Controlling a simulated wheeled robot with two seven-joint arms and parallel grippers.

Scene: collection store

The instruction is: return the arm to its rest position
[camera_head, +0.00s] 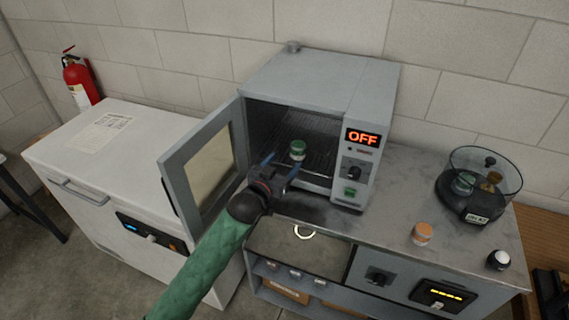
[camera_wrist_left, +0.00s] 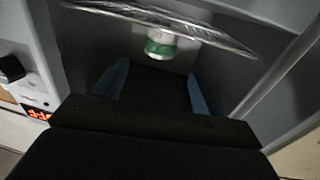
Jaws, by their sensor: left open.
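My left arm, in a green quilted sleeve, reaches up from the bottom of the head view. Its gripper (camera_head: 281,167) is at the open front of the grey oven. The gripper is open, its two blue fingers (camera_wrist_left: 160,88) apart with nothing between them in the wrist view. A small jar with a green band (camera_head: 298,150) stands on the rack inside the oven, just beyond the fingertips. The jar also shows in the left wrist view (camera_wrist_left: 160,46), apart from the fingers. My right gripper is not in view.
The oven (camera_head: 318,75) reads OFF, and its door (camera_head: 205,165) stands open at the left, close beside my arm. A white cabinet (camera_head: 120,150) is at the left. On the right counter are an orange-lidded jar (camera_head: 422,234), a round clear-covered device (camera_head: 478,208) and a white-topped dark jar (camera_head: 499,260).

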